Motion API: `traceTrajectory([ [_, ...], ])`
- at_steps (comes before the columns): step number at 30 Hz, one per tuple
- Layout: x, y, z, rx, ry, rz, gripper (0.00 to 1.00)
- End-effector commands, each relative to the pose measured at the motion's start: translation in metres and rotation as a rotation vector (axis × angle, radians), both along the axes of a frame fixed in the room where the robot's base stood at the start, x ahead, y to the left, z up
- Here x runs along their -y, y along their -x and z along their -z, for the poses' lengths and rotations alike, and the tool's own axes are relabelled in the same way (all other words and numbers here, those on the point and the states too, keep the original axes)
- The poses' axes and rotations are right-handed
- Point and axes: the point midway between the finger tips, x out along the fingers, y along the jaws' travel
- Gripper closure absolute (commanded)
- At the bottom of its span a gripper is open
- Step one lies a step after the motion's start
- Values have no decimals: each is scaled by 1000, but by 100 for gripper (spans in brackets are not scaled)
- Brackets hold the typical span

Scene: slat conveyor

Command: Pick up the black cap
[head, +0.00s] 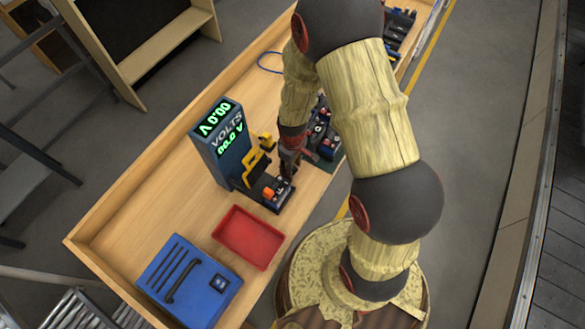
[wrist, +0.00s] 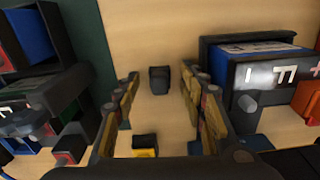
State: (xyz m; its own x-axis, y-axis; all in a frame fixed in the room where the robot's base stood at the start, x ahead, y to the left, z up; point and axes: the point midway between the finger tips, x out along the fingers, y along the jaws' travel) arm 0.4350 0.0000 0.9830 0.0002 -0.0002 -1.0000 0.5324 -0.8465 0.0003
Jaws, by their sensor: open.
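A small black cap (wrist: 159,80) stands on the wooden bench top in the wrist view, beyond and between my fingers and apart from both. My gripper (wrist: 166,88) is open, one worn yellow-padded finger on each side. In the head view my gripper (head: 289,172) points down beside the dark block with orange and red parts. I cannot make out the cap in the head view. A second small dark piece with a yellow patch (wrist: 145,146) shows nearer the camera in the wrist view, low between the fingers.
A block with blue and white parts (wrist: 262,70) stands close to my right finger; dark blocks (wrist: 50,90) crowd the left. In the head view a volt meter (head: 217,140), red tray (head: 248,236) and blue toolbox (head: 188,283) stand on the bench. Bench top around the tray is bare.

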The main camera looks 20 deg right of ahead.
Motion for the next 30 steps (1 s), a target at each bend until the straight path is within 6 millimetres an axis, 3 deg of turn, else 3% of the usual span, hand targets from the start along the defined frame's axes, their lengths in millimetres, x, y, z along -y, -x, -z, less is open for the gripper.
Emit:
traceTrajectory([
  [17, 0, 0, 0, 0, 0, 0, 90],
  [30, 0, -1, -9, 4, 0, 0, 90],
])
